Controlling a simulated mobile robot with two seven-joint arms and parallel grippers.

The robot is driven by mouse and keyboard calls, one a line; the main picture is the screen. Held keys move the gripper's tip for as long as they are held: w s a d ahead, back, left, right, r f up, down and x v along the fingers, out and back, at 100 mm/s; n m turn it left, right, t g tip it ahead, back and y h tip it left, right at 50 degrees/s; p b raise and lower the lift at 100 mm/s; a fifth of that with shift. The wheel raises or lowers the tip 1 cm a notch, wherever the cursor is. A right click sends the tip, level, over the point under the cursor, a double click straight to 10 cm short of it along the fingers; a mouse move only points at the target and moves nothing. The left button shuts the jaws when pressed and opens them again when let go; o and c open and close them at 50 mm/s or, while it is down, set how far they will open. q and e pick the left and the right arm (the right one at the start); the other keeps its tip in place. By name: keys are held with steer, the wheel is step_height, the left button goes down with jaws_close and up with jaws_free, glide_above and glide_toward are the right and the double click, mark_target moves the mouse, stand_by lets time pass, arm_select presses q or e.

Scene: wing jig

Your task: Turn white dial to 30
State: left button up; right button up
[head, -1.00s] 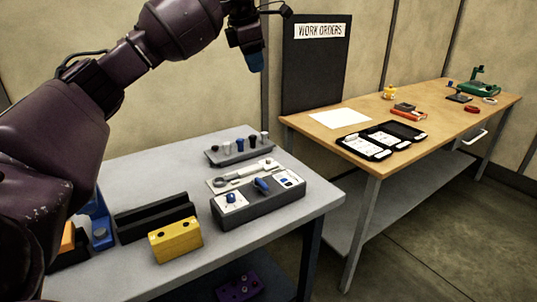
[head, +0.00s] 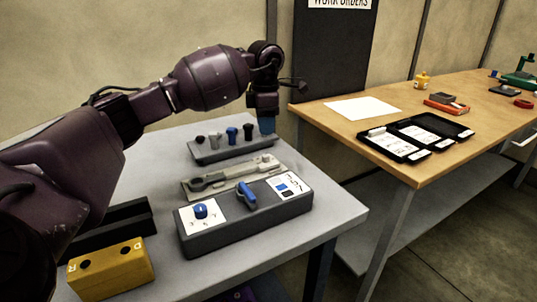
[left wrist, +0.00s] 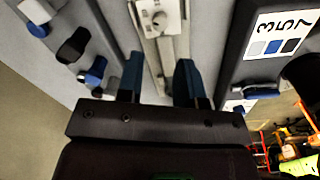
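A pale plate (head: 225,182) lies on the grey table behind the dark grey control box (head: 240,225). A small white dial (head: 265,159) stands near the plate's right end; in the left wrist view the white dial (left wrist: 160,19) is at the top centre. Its scale is too small to read. My left gripper (head: 267,125) points down above the table, behind the dial in the head view. In the left wrist view its two blue fingers (left wrist: 159,78) are apart and empty, with the plate between and below them. My right gripper is not in view.
A rack (head: 225,149) of several pegs stands behind the plate. A yellow block (head: 112,270) is at front left; a wooden bench (head: 385,175) stands at right.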

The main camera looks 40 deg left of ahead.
mark_target(266, 155)
arm_select(q)
step_height(266, 155, down, 8)
steer(key=shift+f+b, duration=0.2)
steer(key=shift+b, duration=0.45)
steer(key=shift+f, duration=0.5)
steer(key=shift+c, duration=0.2)
jaws_close()
